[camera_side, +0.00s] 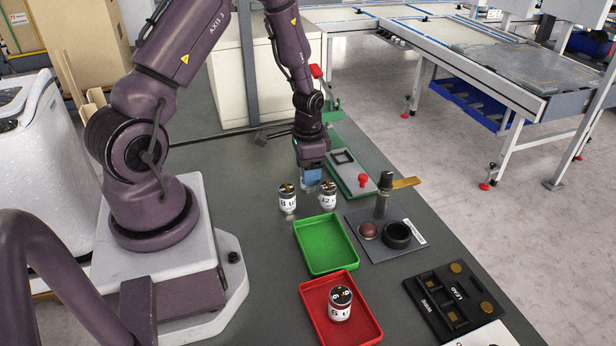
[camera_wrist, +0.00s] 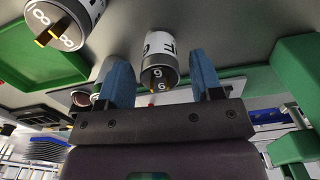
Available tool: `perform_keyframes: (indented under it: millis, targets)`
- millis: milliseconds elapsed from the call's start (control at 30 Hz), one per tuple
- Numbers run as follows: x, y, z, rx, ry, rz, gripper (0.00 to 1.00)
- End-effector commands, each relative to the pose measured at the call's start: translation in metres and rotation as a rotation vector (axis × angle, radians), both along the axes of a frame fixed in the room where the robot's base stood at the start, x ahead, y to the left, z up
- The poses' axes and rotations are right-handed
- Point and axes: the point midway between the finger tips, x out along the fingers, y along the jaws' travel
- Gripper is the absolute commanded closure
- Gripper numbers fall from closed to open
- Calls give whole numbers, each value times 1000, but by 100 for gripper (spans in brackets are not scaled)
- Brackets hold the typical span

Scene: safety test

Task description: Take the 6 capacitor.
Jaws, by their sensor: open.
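My gripper (camera_side: 311,181) points down over the table with its blue fingers apart. In the wrist view, my gripper (camera_wrist: 160,58) has a silver and white capacitor (camera_wrist: 158,70) between its fingers, with visible gaps on both sides; its top seems to read 6. Another capacitor (camera_wrist: 60,24), marked 8, is at the upper left. In the side view the 8 capacitor (camera_side: 288,200) stands left of my gripper, and one that seems to read 12 (camera_side: 328,198) stands to the right. A further capacitor (camera_side: 340,307) stands in the red tray (camera_side: 371,335); its digit looks like 6 or 5.
An empty green tray (camera_side: 325,245) lies in front of the capacitors. A grey plate with a dark post (camera_side: 382,205), a ball and a black ring is to its right. A green-edged board (camera_side: 350,170) lies close beside my gripper. A black fixture (camera_side: 455,300) is at front right.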

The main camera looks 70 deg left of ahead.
Motion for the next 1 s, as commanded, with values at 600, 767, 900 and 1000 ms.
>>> perform_keyframes:
  millis: [600,767,900,1000]
  targets:
    - [1,1,16,2,-3,0,87]
    - [0,0,29,1,-2,1,87]
    - [0,0,40,1,-1,1,87]
    - [0,0,48,2,-2,1,87]
